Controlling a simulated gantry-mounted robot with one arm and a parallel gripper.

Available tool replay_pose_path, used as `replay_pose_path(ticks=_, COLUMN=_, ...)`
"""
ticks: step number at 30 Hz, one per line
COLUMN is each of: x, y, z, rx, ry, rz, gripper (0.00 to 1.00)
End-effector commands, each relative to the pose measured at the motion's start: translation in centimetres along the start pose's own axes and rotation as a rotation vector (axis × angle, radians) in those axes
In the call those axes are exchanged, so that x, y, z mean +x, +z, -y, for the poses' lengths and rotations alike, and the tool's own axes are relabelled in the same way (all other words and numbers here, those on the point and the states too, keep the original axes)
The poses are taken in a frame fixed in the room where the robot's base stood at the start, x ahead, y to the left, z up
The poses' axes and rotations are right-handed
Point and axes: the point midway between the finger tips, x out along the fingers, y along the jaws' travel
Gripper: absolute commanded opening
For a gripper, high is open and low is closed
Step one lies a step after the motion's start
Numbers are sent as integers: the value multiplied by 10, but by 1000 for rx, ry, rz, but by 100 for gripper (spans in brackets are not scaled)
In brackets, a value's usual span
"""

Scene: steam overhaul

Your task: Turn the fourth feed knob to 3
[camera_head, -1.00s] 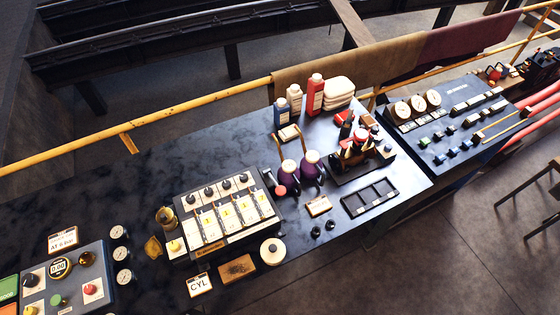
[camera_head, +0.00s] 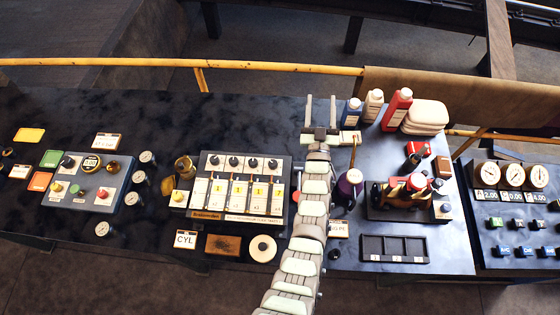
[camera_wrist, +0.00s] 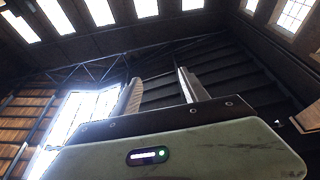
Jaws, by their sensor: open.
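My arm passes just right of the feed box. In the wrist view, the two fingers of my gripper (camera_wrist: 160,92) stand apart against the roof and windows; no knob shows there.
A purple can (camera_head: 347,186), bottles (camera_head: 397,108) and a small engine model (camera_head: 405,193) stand right of my arm. A dark tray (camera_head: 393,248) lies in front. A brass piece (camera_head: 184,167) stands left of the feed box. A yellow rail (camera_head: 130,62) runs behind the bench.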

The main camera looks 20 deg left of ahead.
Motion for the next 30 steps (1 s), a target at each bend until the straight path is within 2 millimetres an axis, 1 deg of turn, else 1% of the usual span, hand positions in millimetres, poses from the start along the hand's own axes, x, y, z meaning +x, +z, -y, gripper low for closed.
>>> replay_pose_path(ticks=1, x=24, y=18, z=-3, rx=4, ry=7, rz=71, gripper=52)
replay_pose_path(ticks=3, x=49, y=45, z=-11, rx=13, ry=33, rz=186, gripper=52)
replay_pose_path(ticks=6, x=77, y=78, z=-24, rx=30, ry=84, rz=349, gripper=52)
replay_pose_path(ticks=7, x=81, y=87, z=-29, rx=38, ry=104, rz=401, gripper=52)
replay_pose_path(ticks=8, x=88, y=93, z=-31, rx=48, ry=122, rz=445, gripper=52)
replay_pose_path(ticks=9, x=91, y=105, z=-36, rx=61, ry=151, rz=514, gripper=52)
replay_pose_path(ticks=10, x=95, y=109, z=-39, rx=73, ry=172, rz=557, gripper=52)
replay_pose_path(ticks=13, x=96, y=125, z=-44, rx=118, ry=249, rz=717, gripper=52)
replay_pose_path(ticks=16, x=86, y=134, z=-42, rx=176, ry=330, rz=879, gripper=52)
replay_pose_path(ticks=17, x=81, y=136, z=-39, rx=197, ry=353, rz=927, gripper=52)
replay_pose_path(ticks=20, x=57, y=136, z=-23, rx=266, ry=427, rz=1095, gripper=52)
replay_pose_path(ticks=23, x=25, y=128, z=6, rx=340, ry=489, rz=1267, gripper=52)
replay_pose_path(ticks=24, x=9, y=123, z=20, rx=369, ry=511, rz=1339, gripper=52)
replay_pose_path(ticks=26, x=-14, y=113, z=43, rx=409, ry=537, rz=1441, gripper=52)
replay_pose_path(ticks=27, x=-30, y=104, z=59, rx=430, ry=548, rz=1509, gripper=52)
replay_pose_path(ticks=29, x=-52, y=91, z=81, rx=457, ry=564, rz=1601, gripper=52)
replay_pose_path(ticks=30, x=-66, y=82, z=95, rx=472, ry=569, rz=1656, gripper=52)
